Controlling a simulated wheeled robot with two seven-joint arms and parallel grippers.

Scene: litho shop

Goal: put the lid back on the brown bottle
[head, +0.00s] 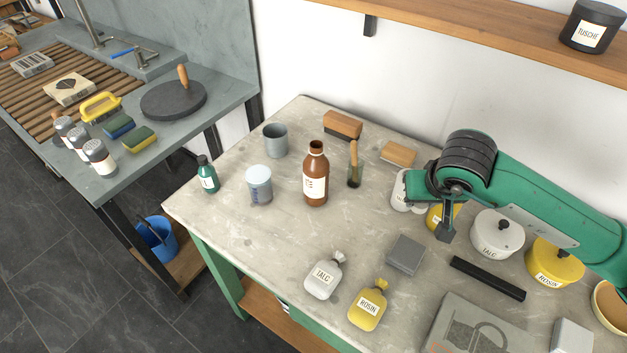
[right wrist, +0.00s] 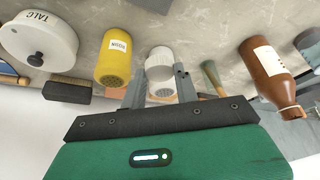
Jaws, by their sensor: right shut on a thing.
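The brown bottle (head: 316,178) stands upright and open on the stone-topped table, with a pale label on its front. It also shows at the right of the right wrist view (right wrist: 268,70), its bare neck towards the camera. My right gripper (head: 446,233) is over the right part of the table, to the right of the bottle and well apart from it. In the right wrist view its fingers are shut on the white, ribbed lid (right wrist: 159,66). In the head view the lid is hidden behind the fingers. My left gripper is not in view.
White (head: 400,196) and yellow shakers (head: 434,218) are close to my right gripper. Talc (head: 322,279) and rosin bags (head: 367,309) lie in front. The table's middle is clear.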

